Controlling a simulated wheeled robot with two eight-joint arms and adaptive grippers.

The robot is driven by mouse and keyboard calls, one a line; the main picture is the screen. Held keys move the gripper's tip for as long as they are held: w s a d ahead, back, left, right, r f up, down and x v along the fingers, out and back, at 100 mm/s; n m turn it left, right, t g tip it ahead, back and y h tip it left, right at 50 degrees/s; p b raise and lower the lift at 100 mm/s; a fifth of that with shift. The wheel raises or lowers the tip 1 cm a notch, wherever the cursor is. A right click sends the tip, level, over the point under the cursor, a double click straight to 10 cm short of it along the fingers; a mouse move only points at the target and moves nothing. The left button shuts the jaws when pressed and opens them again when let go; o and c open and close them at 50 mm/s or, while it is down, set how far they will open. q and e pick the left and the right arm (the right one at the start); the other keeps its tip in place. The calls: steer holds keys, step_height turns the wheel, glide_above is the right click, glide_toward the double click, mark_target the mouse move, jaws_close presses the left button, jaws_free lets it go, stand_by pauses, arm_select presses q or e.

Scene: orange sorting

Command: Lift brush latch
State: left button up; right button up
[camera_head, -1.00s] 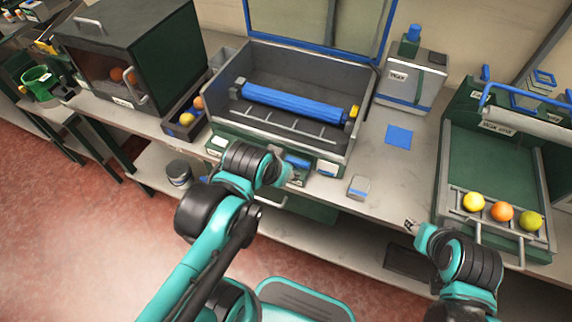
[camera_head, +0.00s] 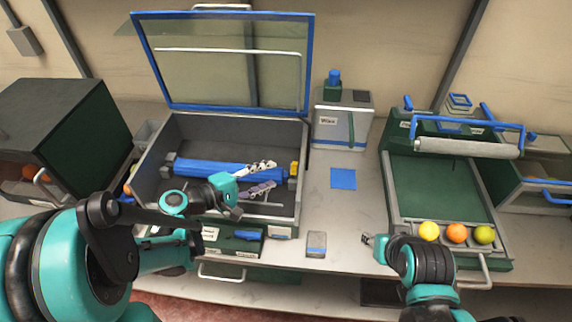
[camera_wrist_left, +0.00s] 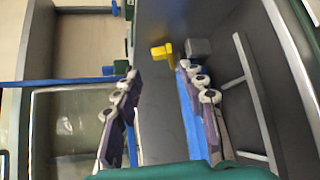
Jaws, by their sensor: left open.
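The blue brush roller (camera_head: 205,169) lies across the open grey box (camera_head: 285,209). A yellow latch piece (camera_head: 294,170) sits at its right end; the yellow piece also shows in the left wrist view (camera_wrist_left: 160,52). My left gripper (camera_head: 258,178) is open over the roller, its fingers pointing right toward the yellow piece and apart from it. In the left wrist view, the spread fingers (camera_wrist_left: 162,95) have nothing between them, and the right finger overlaps the blue roller (camera_wrist_left: 186,115). My right gripper (camera_head: 369,240) is low by the right tray; its jaw state is too small to tell.
The box's blue-framed glass lid (camera_head: 305,70) stands raised behind. A white dispenser (camera_head: 343,125) and blue square (camera_head: 343,179) are right of the box. A green tray (camera_head: 440,185) holds yellow, orange and yellow-green balls. A dark cabinet (camera_head: 60,130) stands left. Bench space between box and tray is mostly clear.

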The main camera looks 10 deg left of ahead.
mark_target(295, 164)
arm_select(q)
steer(key=b+x, duration=0.2)
steer(key=x, duration=0.5)
steer(key=shift+d, duration=0.15)
jaws_close()
